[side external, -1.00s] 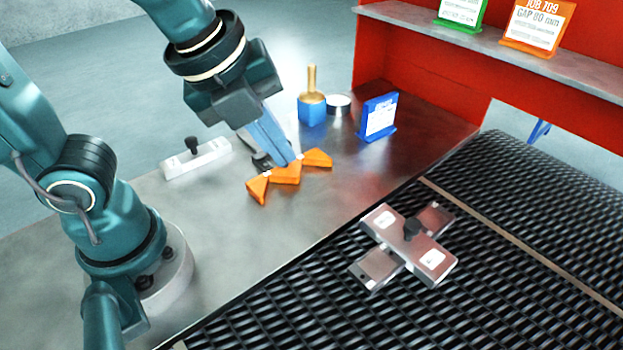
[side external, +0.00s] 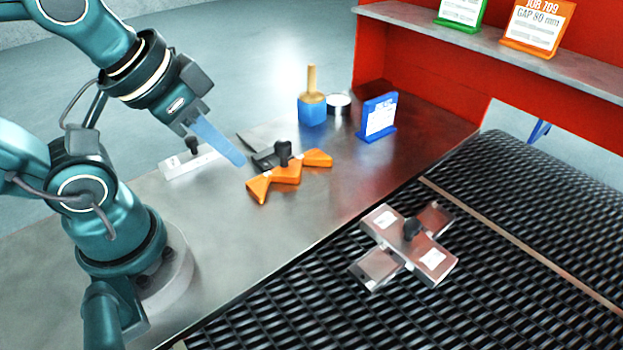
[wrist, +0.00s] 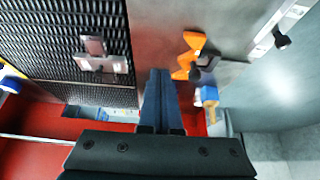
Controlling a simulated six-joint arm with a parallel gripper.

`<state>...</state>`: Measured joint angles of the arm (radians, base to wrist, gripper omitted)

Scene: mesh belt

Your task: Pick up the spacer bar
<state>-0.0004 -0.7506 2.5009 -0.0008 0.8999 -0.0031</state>
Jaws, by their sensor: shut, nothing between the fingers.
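Several bar-like pieces show, and I cannot tell which is the spacer bar. A pale bar (side external: 205,163) with a black knob lies on the metal table. An orange notched piece (side external: 287,174) lies to its right, with a black knob beside or on it and a dark flat piece (side external: 262,157) behind. Crossed silver bars (side external: 436,262) with a black knob lie on the mesh belt. My gripper (side external: 241,162) is shut and empty, in front of the pale bar in the side view. In the wrist view its closed fingers (wrist: 158,72) point between belt and orange piece (wrist: 191,42).
A blue block with a wooden handle (side external: 312,110), a round tin (side external: 339,104) and a blue card stand (side external: 378,117) stand at the back of the table. A red wall with a shelf (side external: 480,40) of cards rises behind. The table front is clear.

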